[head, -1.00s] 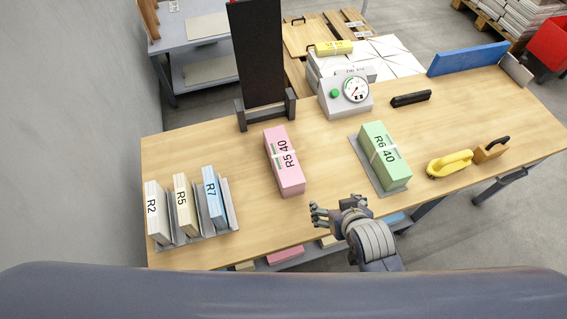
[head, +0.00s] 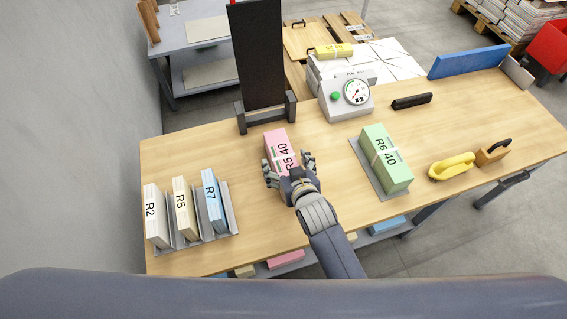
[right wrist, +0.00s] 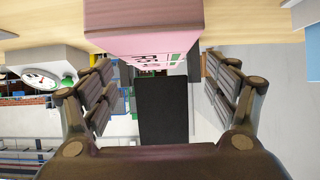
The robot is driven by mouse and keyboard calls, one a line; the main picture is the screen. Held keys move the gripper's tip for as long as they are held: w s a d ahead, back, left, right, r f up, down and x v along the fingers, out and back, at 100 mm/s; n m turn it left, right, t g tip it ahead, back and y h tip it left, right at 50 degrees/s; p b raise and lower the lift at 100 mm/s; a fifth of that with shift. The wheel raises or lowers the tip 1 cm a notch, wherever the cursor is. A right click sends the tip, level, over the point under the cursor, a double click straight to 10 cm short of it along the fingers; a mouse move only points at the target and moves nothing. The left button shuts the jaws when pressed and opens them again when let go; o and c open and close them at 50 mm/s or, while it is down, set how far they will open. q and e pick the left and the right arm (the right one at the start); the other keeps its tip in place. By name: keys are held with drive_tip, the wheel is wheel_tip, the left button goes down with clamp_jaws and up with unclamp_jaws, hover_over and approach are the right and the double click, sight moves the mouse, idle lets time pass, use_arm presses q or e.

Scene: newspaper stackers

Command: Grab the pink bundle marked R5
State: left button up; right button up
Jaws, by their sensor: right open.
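The pink bundle marked R5 40 (head: 276,140) lies on the wooden table in the head view, with a pale strap around it. My right gripper (head: 290,169) is open at the near end of the bundle and covers its near part. In the right wrist view, the pink bundle (right wrist: 145,18) is at the top of the picture, beyond the open fingers of the right gripper (right wrist: 155,95). I cannot tell whether the fingers touch it. My left gripper is not in view.
A rack with bundles R2, R5 and R7 (head: 212,200) stands at the left. A dark upright panel (head: 257,55) and a dial scale (head: 345,98) stand behind.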

sight(283, 156)
drive_tip(key=shift+d+f+x, duration=0.15)
drive_tip(key=shift+x, duration=1.2)
drive_tip(key=shift+d+f+x, duration=0.1)
drive_tip(key=shift+x, duration=1.2)
drive_tip(key=shift+s, duration=0.1)
clamp_jaws()
drive_tip(key=shift+r, duration=0.2)
